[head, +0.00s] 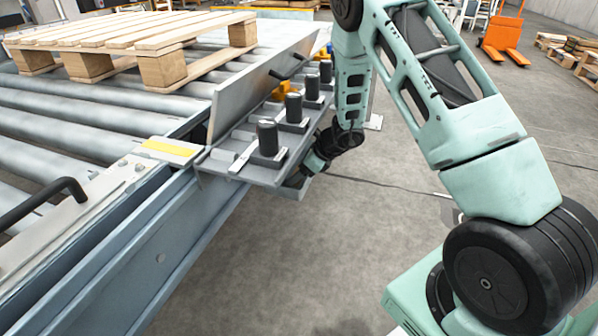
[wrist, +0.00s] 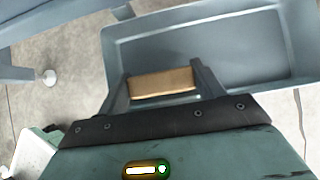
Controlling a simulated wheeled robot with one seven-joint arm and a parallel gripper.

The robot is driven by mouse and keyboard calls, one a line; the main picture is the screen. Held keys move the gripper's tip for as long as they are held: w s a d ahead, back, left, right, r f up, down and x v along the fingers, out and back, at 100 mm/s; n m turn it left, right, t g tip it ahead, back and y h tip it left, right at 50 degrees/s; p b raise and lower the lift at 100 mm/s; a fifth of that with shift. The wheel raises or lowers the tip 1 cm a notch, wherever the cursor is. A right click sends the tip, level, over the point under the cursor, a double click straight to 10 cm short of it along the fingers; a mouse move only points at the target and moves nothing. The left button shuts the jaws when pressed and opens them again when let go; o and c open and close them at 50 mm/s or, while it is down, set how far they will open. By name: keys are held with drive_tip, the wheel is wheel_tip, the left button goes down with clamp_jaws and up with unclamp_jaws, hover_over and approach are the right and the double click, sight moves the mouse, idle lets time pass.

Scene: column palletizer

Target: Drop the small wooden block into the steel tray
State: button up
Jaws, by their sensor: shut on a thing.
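The small wooden block (wrist: 163,82) is a light brown piece held between the two dark fingers of my gripper (wrist: 165,83) in the wrist view. The steel tray (wrist: 225,45) is a blue-grey shallow tray with raised walls, filling the upper right of that view. The block appears over the tray's near left part; its height above the floor of the tray is not clear. The tray looks empty where it shows. In the head view my gripper (head: 312,165) is mostly hidden beside the conveyor's side shelf, and the block cannot be seen there.
A grey side shelf (head: 240,165) with several black knobs (head: 267,138) and an upright metal plate (head: 262,85) runs along the roller conveyor (head: 110,110). A wooden pallet (head: 130,40) lies on the rollers. The floor (head: 340,240) to the right is open. An orange pallet jack (head: 505,38) stands far back.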

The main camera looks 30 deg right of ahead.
drive_tip(key=shift+f+b, duration=0.45)
drive_tip(key=shift+f, duration=0.1)
drive_tip(key=o, duration=1)
drive_tip(key=shift+o, duration=0.2)
drive_tip(key=shift+r, duration=0.15)
drive_tip(key=shift+r+p, duration=0.3)
drive_tip(key=shift+p, duration=0.15)
drive_tip(key=s+d+r+p, duration=0.4)
drive_tip(key=s+d, duration=0.5)
drive_tip(key=s, duration=0.3)
drive_tip(key=shift+d+r+p, duration=0.15)
drive_tip(key=shift+p, duration=0.25)
